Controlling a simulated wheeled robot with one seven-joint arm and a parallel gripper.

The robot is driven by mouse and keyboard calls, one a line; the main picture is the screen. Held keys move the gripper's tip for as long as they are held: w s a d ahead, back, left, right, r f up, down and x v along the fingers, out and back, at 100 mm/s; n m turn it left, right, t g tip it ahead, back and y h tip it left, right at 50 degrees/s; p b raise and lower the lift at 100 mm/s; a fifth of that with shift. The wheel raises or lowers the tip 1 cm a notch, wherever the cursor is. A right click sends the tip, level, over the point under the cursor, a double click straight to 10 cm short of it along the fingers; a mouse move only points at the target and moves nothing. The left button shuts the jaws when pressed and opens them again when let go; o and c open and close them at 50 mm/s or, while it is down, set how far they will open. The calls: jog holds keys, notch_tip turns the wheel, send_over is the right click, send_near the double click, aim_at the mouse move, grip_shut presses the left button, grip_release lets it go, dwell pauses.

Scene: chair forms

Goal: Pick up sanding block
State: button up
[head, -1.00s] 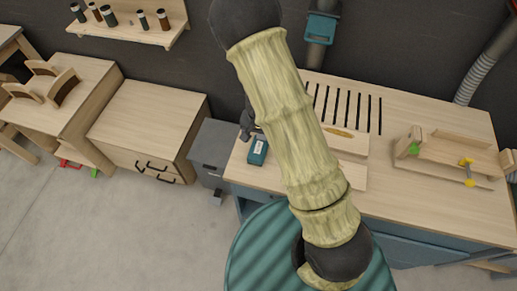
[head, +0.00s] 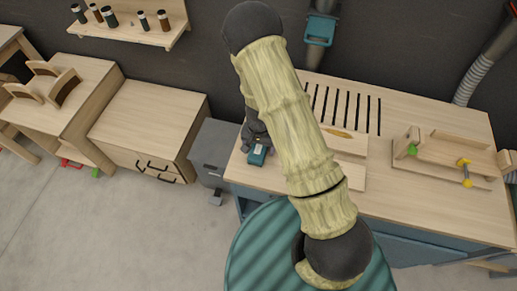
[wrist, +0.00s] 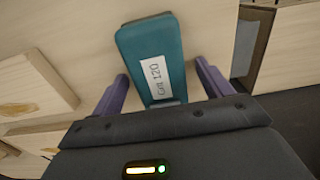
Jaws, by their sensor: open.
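The sanding block is a teal block with a white "Grit 120" label. In the head view the sanding block (head: 257,156) lies near the left end of the workbench top (head: 425,208), partly covered by my gripper (head: 256,140). In the wrist view the sanding block (wrist: 152,62) sits between the two purple fingers of my gripper (wrist: 160,88), with its near end at the palm side. The fingers are open, with a gap visible on each side of the block. My arm hides part of the bench in the head view.
A wooden board with a yellow pencil-like item (head: 338,132) lies right of my arm. A wooden jig with a green knob (head: 411,150) and a yellow clamp (head: 465,170) stands at the bench's right. A grey cabinet (head: 212,150) adjoins the bench's left end.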

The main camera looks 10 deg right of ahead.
aim_at(259, 146)
dwell(0.5)
jog(key=c, duration=1.1)
notch_tip(259, 146, up, 10)
jog(key=shift+r, duration=0.1)
jog(key=o, duration=0.3)
jog(key=shift+c, duration=0.9)
